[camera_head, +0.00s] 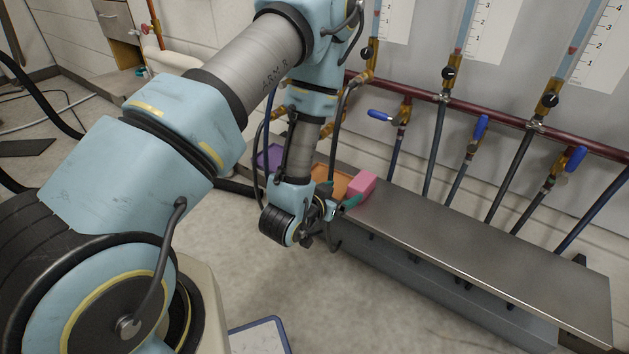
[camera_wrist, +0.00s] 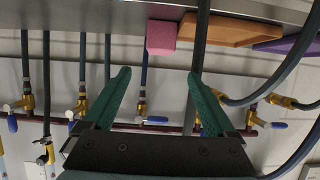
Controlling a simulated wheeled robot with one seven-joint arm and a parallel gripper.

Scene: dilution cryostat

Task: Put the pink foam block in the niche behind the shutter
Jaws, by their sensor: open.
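The pink foam block (camera_head: 362,185) sits on the steel shelf, at the right end of the orange tray. It also shows in the wrist view (camera_wrist: 161,37), beyond the fingertips and roughly between their lines. My gripper (camera_head: 345,204) is close to the block at the shelf's front edge, partly hidden by my wrist. In the wrist view, my gripper's (camera_wrist: 160,73) two green fingers are spread wide with nothing between them. A gap shows between the fingertips and the block. I cannot make out a shutter or niche for certain; a wood-coloured opening (camera_head: 124,52) shows in the cabinet at the upper left.
The steel shelf (camera_head: 480,255) is bare to the right of the block. An orange tray (camera_head: 328,178) and a purple tray (camera_head: 270,155) lie to its left. Pipes with blue-handled valves (camera_head: 480,127) and hoses stand behind the shelf. A blue-edged white board (camera_head: 258,338) is at the bottom.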

